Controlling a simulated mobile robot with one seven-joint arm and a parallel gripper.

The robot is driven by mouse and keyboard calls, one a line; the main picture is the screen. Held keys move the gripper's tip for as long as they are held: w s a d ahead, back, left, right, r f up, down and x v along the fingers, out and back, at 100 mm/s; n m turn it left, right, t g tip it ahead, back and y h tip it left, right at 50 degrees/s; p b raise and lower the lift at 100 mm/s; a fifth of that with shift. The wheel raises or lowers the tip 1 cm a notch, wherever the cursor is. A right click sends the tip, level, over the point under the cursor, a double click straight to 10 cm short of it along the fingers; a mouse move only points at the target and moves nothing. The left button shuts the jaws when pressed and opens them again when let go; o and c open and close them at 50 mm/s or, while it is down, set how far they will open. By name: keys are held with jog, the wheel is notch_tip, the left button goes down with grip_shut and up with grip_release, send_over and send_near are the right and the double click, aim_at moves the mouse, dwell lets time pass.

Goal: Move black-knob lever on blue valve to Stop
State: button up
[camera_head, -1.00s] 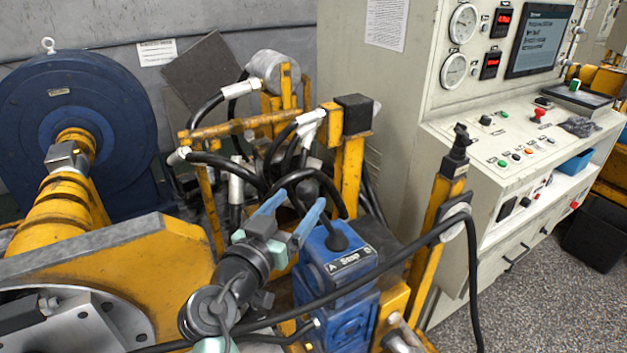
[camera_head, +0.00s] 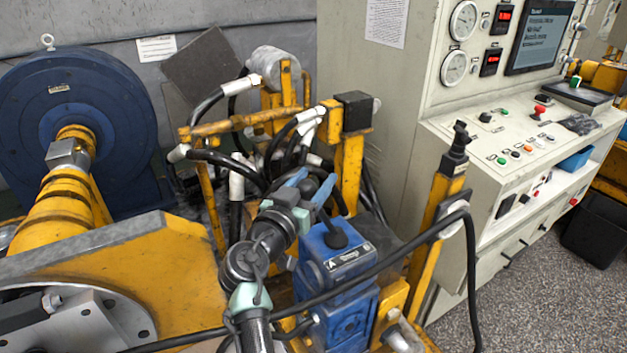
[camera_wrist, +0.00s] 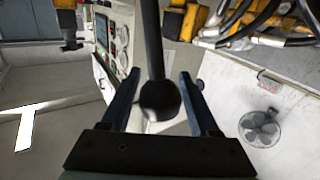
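The blue valve (camera_head: 343,313) stands below the centre in the head view, with a label plate (camera_head: 350,258) on its upper block. The plate's text is too small to read surely. A black lever rises from a round black boot (camera_head: 335,238) on its top and leans to the upper left. In the head view its knob is mostly hidden by my fingers. My gripper (camera_head: 309,184) is open at the knob. In the wrist view the black knob (camera_wrist: 160,100) sits between my two blue fingers (camera_wrist: 160,74), with visible gaps on both sides.
A black cable (camera_head: 400,255) crosses in front of the valve. Yellow posts (camera_head: 350,170) and black hoses (camera_head: 225,163) crowd the space behind it. A yellow post (camera_head: 432,225) stands to the right, before the control cabinet (camera_head: 500,140). A blue motor (camera_head: 85,120) is at left.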

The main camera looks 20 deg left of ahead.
grip_shut()
jog(key=shift+w+d+r+m+g+p, duration=0.3)
jog(key=shift+w+d+p, duration=0.1)
jog(key=shift+p, duration=0.15)
jog(key=w+d+m+g+y+p, duration=0.1)
jog(key=w+d+m+g+p, duration=0.1)
jog(key=w+d+g+p, duration=0.1)
jog(key=shift+w+d+p, duration=0.3)
jog(key=shift+w+d, duration=0.3)
jog(key=shift+d, duration=0.05)
